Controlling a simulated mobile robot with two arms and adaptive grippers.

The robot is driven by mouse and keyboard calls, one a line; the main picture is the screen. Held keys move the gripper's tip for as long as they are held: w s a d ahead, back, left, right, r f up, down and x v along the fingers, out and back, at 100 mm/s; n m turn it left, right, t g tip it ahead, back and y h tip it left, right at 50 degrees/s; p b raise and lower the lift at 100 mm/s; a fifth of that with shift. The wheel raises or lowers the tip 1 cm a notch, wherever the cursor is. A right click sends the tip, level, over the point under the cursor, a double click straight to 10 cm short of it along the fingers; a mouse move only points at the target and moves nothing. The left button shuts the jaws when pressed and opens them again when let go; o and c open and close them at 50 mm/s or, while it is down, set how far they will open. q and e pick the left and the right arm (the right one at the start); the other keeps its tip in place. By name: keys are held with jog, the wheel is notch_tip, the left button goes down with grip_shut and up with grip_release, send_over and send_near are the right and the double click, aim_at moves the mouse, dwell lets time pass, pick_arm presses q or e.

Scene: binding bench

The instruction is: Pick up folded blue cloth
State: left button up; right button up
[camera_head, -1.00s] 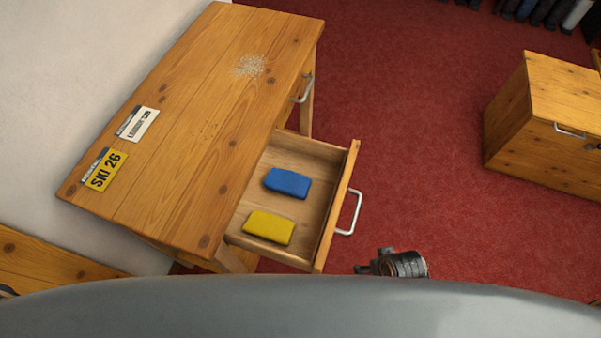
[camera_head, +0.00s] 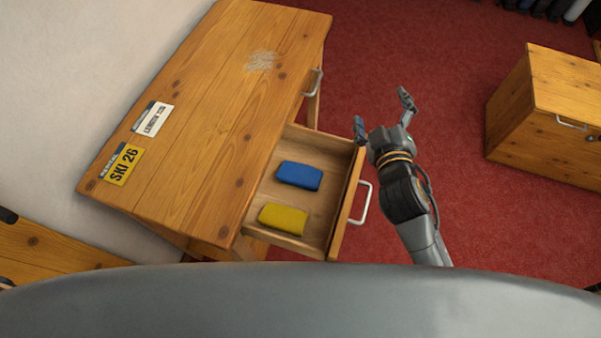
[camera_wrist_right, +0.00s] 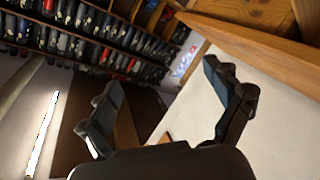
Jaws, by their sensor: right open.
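The folded blue cloth (camera_head: 299,175) lies flat in the open drawer (camera_head: 333,232), towards its far end in the head view. My right gripper (camera_head: 382,114) is open and empty, beyond the drawer front to the right of the cloth and apart from it. The right wrist view shows its two spread fingers (camera_wrist_right: 170,112) with nothing between them; the cloth does not show there. My left gripper is not in the head view.
A folded yellow cloth (camera_head: 283,218) lies beside the blue one. The drawer handle (camera_head: 363,204) sticks out near my right arm. The bench top (camera_head: 215,110) overhangs the drawer's left side and bears two labels and a pale patch of bits. A wooden cabinet (camera_head: 545,110) stands right.

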jog(key=w+a+r+n+t+y, duration=0.1)
jog(key=a+r+n+t+y, duration=0.2)
jog(key=a+r+n+y, duration=0.8)
jog(key=s+a+n+g+y, duration=0.4)
jog(key=a+n+g, duration=0.3)
jog(key=n, duration=0.3)
jog(key=s+a+n+g+y, duration=0.3)
jog(key=a+n+g, duration=0.3)
jog(key=n, duration=0.4)
jog(key=n+g+h, duration=0.5)
jog(key=n+h, duration=0.5)
jog(key=h, duration=0.4)
send_near(301, 173)
jog(key=shift+a+f+p, duration=0.75)
jog(key=shift+a+f, duration=0.2)
jog(key=x, duration=0.1)
jog(key=p+x, duration=0.1)
jog(key=x, duration=0.3)
jog(key=shift+d+f, duration=0.15)
jog(key=shift+d, duration=0.25)
jog(key=shift+w+a+f, duration=0.15)
jog(key=shift+a+f, duration=0.05)
jog(key=shift+f, duration=0.35)
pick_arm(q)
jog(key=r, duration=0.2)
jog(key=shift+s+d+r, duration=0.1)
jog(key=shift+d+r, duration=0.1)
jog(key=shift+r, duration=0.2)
pick_arm(e)
jog(key=c, duration=1.1)
